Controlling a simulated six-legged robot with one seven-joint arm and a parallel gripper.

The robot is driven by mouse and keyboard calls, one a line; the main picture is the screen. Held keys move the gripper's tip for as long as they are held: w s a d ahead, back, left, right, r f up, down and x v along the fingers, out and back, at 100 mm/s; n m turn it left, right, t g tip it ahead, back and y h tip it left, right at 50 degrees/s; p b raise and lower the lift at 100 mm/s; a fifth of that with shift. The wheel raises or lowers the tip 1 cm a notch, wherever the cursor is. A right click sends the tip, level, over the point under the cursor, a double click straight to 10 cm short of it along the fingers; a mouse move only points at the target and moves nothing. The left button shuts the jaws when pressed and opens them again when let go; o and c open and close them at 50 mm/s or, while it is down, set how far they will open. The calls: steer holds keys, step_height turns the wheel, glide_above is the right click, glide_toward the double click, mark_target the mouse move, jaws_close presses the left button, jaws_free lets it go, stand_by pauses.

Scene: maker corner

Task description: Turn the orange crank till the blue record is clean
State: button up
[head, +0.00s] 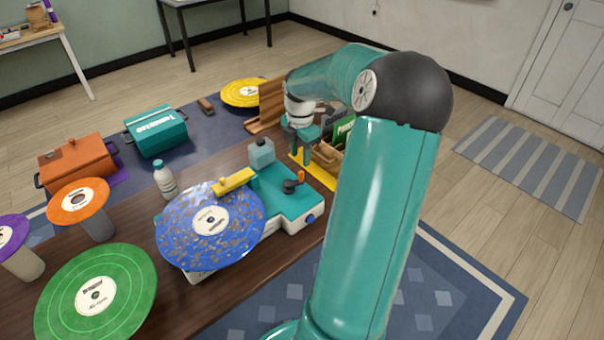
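The blue record (181,221) lies flat on a teal and white record-cleaning machine (299,205) on the dark wooden table. Brown dirt specks cover much of its surface around the white label. A yellow arm (234,181) reaches over the record's far edge. The orange crank (301,176) stands up from a dark hub on the machine's right part. My gripper (302,155) points down beyond the crank, above the table's far right part. Its fingers look apart with nothing between them, and it does not touch the crank.
Green (60,302), orange (64,212) and purple records rest on stands at left. A wooden rack (271,101) and yellow-edged crate are near my gripper.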

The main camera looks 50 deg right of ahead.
mark_target(301, 172)
step_height(301, 172, down, 8)
steer(key=shift+s+f, duration=0.1)
jaws_close()
